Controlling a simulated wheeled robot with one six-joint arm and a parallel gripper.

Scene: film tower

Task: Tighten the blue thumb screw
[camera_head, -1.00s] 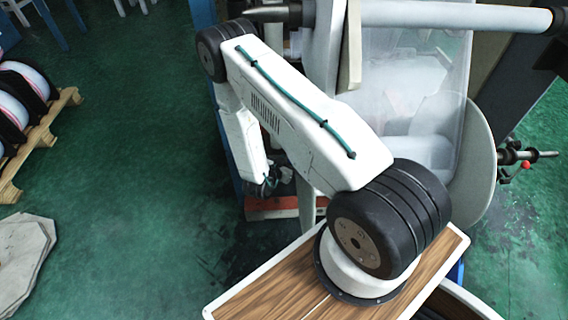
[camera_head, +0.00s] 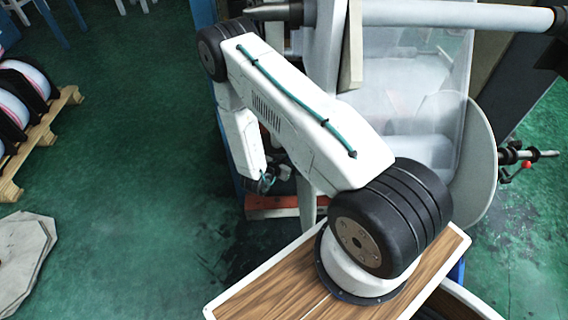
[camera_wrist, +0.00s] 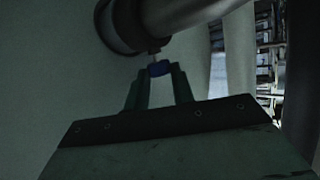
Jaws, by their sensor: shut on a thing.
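The blue thumb screw (camera_wrist: 159,69) shows in the wrist view, just below a metal roller or shaft end, with a thin metal stem running up from it. My gripper (camera_wrist: 160,75) is around it, with one dark finger on each side, shut on the screw. Its underside is partly hidden between the fingertips. In the head view the gripper and the screw are hidden behind the arm and machine; only my wrist end (camera_head: 262,182) shows, low beside the machine.
The grey roller shaft (camera_wrist: 185,12) with a dark collar (camera_wrist: 118,25) lies directly above the screw. A large pale panel fills the wrist view's left. In the head view, a film roll (camera_head: 450,15) crosses the top, a wooden pallet (camera_head: 40,140) stands left, and green floor between is clear.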

